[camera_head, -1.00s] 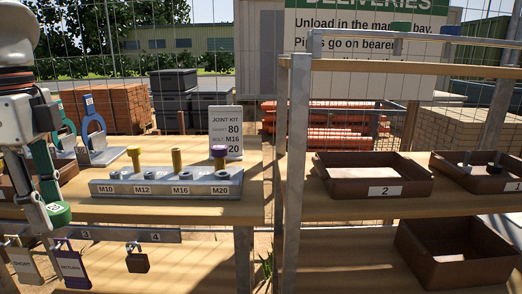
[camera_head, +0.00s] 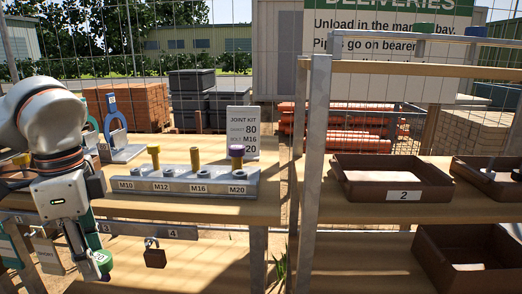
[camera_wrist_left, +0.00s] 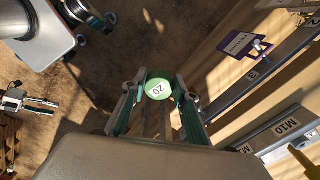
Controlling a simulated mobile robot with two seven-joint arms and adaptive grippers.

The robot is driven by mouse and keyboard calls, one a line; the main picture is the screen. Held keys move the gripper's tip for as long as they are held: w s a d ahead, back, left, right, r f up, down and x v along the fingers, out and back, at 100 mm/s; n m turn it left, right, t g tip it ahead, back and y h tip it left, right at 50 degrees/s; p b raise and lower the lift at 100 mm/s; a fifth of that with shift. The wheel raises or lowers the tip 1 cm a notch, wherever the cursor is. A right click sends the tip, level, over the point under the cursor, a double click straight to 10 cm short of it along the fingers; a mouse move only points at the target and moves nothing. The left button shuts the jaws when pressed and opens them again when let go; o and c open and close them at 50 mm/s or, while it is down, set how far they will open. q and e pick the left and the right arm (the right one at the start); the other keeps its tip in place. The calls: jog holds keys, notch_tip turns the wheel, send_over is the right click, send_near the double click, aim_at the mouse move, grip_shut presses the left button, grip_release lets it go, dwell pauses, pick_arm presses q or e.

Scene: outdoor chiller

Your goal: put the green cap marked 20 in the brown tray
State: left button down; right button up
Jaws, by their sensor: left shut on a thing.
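My left gripper (camera_head: 92,262) is shut on the green cap (camera_head: 103,259), low at the left of the head view, in front of the shelf. In the left wrist view the cap (camera_wrist_left: 158,89) sits between the fingertips (camera_wrist_left: 160,92), its "20" face toward the camera. Several brown trays show at the right of the head view: one marked 2 (camera_head: 345,187) on the upper shelf, one (camera_head: 467,176) to its right holding pins, and one (camera_head: 440,262) lower down. What may be my right gripper (camera_wrist_left: 32,103) shows small at the left of the wrist view; its jaws are unclear.
A grey bolt rack (camera_head: 215,190) marked M10 to M20 stands on the left shelf, with upright bolts and a sign (camera_head: 238,130) behind. A metal post (camera_head: 314,170) stands between the rack and trays. A padlock (camera_head: 155,255) hangs from a rail below the shelf.

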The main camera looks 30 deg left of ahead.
pick_arm(q)
jog(key=shift+w+d+f, duration=0.15)
jog(key=shift+d+f, duration=0.05)
jog(key=shift+w+d+f, duration=0.2)
jog(key=shift+d+f, duration=0.25)
jog(key=shift+d, duration=0.05)
jog(key=w+d+f+m, duration=0.1)
jog(key=w+d+f, duration=0.15)
jog(key=d, duration=0.65)
jog(key=w+d+f+m, duration=0.2)
jog(key=w+d, duration=0.2)
jog(key=d, duration=0.6)
pick_arm(e)
notch_tip(320, 180, down, 4)
jog(key=s+a+n+g, duration=0.1)
jog(key=s+a, duration=0.1)
pick_arm(q)
notch_tip(320, 180, up, 10)
jog(key=p, duration=1.6)
jog(key=shift+s+r+p, duration=0.2)
jog(key=shift+p, duration=0.2)
pick_arm(e)
jog(key=s+d+r+g, duration=0.1)
jog(key=s+d+r, duration=0.2)
jog(key=r, duration=0.1)
jog(key=shift+d+r+h, duration=0.2)
jog(key=shift+d+h, duration=0.05)
jog(key=shift+h, duration=0.15)
jog(key=shift+w, duration=0.1)
